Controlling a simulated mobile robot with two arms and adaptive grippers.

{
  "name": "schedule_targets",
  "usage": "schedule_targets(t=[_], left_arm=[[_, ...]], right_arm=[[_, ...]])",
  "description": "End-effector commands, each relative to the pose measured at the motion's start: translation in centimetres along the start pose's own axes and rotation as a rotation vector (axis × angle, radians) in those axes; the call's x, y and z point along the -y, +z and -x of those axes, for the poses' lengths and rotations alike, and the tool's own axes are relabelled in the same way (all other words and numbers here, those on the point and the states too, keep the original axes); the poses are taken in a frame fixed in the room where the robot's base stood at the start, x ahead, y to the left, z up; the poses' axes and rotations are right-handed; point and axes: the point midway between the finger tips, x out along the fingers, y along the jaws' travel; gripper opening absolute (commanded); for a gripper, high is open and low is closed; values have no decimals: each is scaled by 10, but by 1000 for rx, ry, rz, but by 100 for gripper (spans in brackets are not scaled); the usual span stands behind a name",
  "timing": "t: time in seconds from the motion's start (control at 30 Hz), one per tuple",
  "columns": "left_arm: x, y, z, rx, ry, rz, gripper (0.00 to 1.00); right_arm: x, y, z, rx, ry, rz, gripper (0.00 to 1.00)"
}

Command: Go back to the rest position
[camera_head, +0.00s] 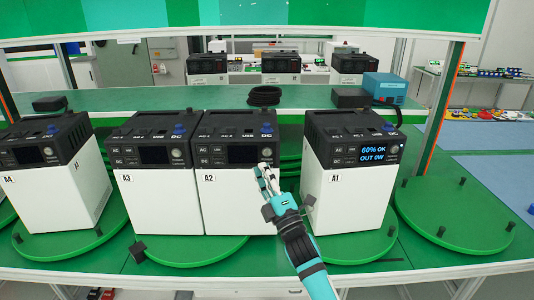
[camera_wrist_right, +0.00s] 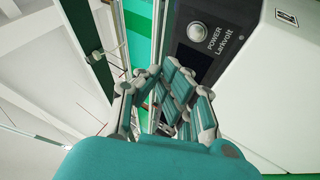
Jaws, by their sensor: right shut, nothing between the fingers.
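My right gripper (camera_head: 267,181) is shut and empty. In the head view it is in front of the gap between the box labelled A2 (camera_head: 240,205) and the box labelled A1 (camera_head: 343,205). A1 has a lit display (camera_head: 373,153) reading "60% OK OUT 0W"; the A2 display is dark. In the right wrist view the gripper's teal fingers (camera_wrist_right: 170,95) point toward a black panel with a round button (camera_wrist_right: 195,32) marked POWER. I cannot tell whether the fingers touch anything. My left gripper does not show.
Green turntables (camera_head: 455,212) with black pegs lie under and beside the boxes; the right one is empty. A blue box (camera_head: 385,85) and a black coil (camera_head: 264,95) are on the shelf behind.

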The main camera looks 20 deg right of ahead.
Motion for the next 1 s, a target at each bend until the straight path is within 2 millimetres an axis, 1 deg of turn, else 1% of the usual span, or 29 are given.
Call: schedule_targets(t=[0.07, 0.17, 0.27, 0.37, 0.4, 0.47, 0.5, 0.57, 0.6, 0.7, 0.8, 0.9, 1.0], left_arm=[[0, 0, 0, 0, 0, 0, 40], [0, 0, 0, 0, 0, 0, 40], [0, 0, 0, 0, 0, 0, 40], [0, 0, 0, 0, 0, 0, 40], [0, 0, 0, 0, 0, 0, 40], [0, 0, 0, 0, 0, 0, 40], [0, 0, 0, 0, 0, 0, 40], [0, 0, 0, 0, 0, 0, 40], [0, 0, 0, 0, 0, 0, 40], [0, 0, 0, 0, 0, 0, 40], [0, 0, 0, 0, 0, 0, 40], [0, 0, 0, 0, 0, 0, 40], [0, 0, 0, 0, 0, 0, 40]], right_arm=[[0, 0, 0, 0, -1, -1, 0], [6, 2, 7, 17, -33, -30, 0], [26, 9, 31, 75, -138, -129, 0], [56, 16, 76, 185, -311, -303, 0], [68, 18, 100, 243, -389, -384, 0], [84, 18, 138, 337, -508, -508, 0], [93, 17, 165, 405, -586, -586, 0], [103, 13, 208, 512, -701, -697, 0], [107, 8, 237, 587, -775, -765, 0], [108, -4, 300, 755, -926, -896, 0], [103, -14, 346, 886, -1032, -976, 0], [95, -24, 381, 993, -1111, -1028, 0], [86, -32, 411, 1087, -1177, -1062, 0]])
